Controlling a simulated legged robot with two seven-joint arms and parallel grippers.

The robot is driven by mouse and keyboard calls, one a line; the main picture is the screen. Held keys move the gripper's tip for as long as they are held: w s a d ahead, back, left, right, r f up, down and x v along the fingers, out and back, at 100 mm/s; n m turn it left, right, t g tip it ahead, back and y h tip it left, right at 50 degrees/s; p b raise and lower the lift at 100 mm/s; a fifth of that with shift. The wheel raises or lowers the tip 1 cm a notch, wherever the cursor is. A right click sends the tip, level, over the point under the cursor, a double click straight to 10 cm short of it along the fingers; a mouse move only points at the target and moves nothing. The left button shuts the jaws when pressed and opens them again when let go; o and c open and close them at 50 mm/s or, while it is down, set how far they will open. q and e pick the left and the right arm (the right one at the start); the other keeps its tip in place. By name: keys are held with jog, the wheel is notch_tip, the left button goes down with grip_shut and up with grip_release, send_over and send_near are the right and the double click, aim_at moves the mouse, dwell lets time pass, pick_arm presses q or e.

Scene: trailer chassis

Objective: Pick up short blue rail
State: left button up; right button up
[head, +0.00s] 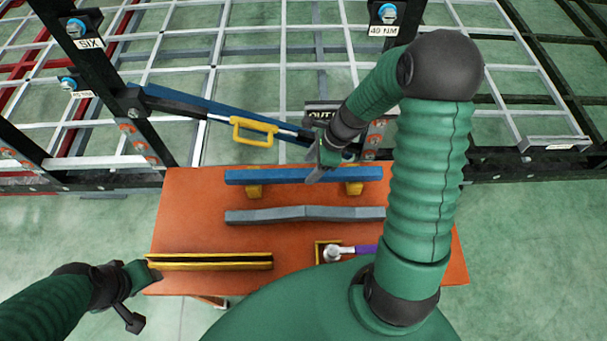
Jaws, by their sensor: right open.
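The short blue rail (270,176) lies level along the far part of the orange table (190,215), on two yellow supports (254,191). My right gripper (318,172) is over the rail, right of its middle, pointing down. It is open; its fingertips look very close to the rail, but I cannot tell if they touch it. My right arm hides the table's right part.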

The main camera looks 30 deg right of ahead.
aim_at(306, 172)
jog(key=x, duration=0.4)
jog(key=shift+w+d, duration=0.15)
grip_shut()
jog(key=shift+r, duration=0.1)
dwell(1.0)
